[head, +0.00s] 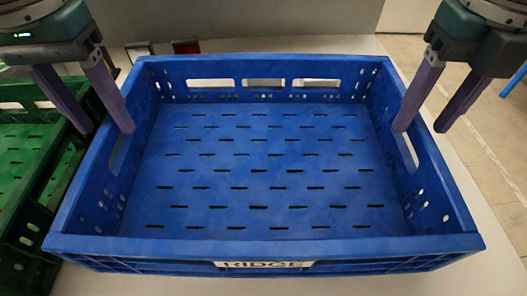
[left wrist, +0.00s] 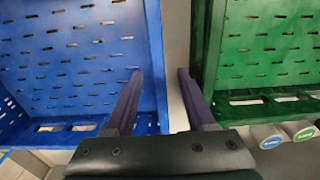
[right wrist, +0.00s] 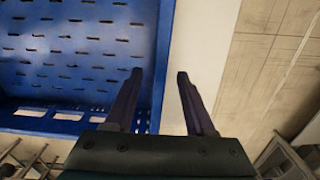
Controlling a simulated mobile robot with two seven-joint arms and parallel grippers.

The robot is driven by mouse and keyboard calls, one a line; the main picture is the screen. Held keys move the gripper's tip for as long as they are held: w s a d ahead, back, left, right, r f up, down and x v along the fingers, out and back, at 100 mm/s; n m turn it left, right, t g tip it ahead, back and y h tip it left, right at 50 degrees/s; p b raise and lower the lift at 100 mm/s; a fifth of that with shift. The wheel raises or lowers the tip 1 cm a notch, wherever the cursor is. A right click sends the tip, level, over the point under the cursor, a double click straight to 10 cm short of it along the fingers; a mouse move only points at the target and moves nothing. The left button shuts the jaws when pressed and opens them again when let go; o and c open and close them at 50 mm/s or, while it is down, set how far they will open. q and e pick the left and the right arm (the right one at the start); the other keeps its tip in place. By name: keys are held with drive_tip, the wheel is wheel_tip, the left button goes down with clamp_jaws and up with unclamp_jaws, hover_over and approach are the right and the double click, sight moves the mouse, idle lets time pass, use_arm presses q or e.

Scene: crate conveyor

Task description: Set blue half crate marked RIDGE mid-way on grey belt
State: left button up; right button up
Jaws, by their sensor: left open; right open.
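The blue half crate (head: 265,246) is empty, with a perforated floor and a white label reading RIDGE on its near wall. It stands on a pale surface (head: 300,284). My left gripper (head: 103,131) is open at the crate's left wall, one finger on the inner side and one outside. In the left wrist view its fingers (left wrist: 160,72) are either side of the blue wall and the gap. My right gripper (head: 420,130) is open at the right wall, one finger inside and one outside; it also shows in the right wrist view (right wrist: 160,72). Contact cannot be told. No grey belt can be made out.
A green crate (head: 50,140) stands close to the left of the blue one, with a narrow gap. It also shows in the left wrist view (left wrist: 211,60). Small dark and red items (head: 187,47) lie behind the blue crate. Tiled floor (head: 497,150) is on the right.

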sight(122, 149)
use_arm(q)
drive_tip(key=shift+f, duration=2.8)
use_arm(e)
drive_tip(key=shift+f, duration=2.8)
use_arm(q)
clamp_jaws()
use_arm(e)
clamp_jaws()
